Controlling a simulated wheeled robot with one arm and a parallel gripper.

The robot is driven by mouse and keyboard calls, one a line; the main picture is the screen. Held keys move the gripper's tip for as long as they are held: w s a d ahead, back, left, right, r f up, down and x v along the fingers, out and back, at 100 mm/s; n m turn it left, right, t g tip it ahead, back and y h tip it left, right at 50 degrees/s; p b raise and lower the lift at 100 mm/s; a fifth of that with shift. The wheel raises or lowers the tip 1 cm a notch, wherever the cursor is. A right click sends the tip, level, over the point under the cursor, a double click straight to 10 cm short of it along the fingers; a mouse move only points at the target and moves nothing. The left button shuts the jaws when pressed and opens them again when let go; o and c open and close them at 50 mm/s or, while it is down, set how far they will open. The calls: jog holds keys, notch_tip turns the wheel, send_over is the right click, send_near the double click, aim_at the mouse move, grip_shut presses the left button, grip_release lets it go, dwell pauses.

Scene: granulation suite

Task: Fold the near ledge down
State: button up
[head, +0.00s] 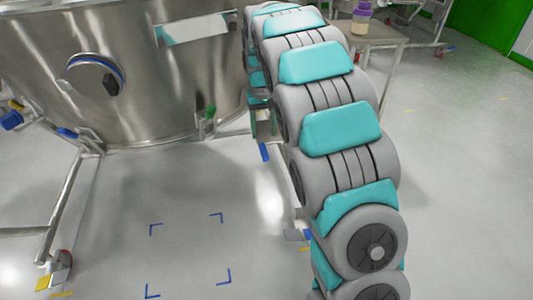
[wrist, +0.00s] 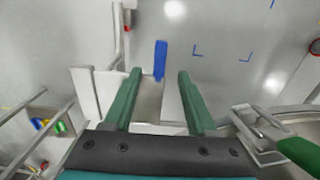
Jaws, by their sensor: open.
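My gripper (wrist: 160,76) is open in the wrist view, with its two green fingers apart. A pale grey flat panel (wrist: 149,100) shows between the fingers, and it may be part of the near ledge. A blue strip (wrist: 160,58) stands just beyond the fingertips. I cannot tell whether the fingers touch the panel, and nothing is clearly gripped.
A large steel vessel (head: 150,90) on a wheeled frame fills the upper left of the head view. Blue corner marks (head: 188,255) outline clear floor. A table (head: 372,34) holds a jar (head: 361,17). A metal bracket (wrist: 262,128) is right of my gripper.

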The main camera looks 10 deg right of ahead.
aim_at(264, 151)
jog(key=shift+f, duration=4)
jog(key=shift+c, duration=0.2)
grip_shut()
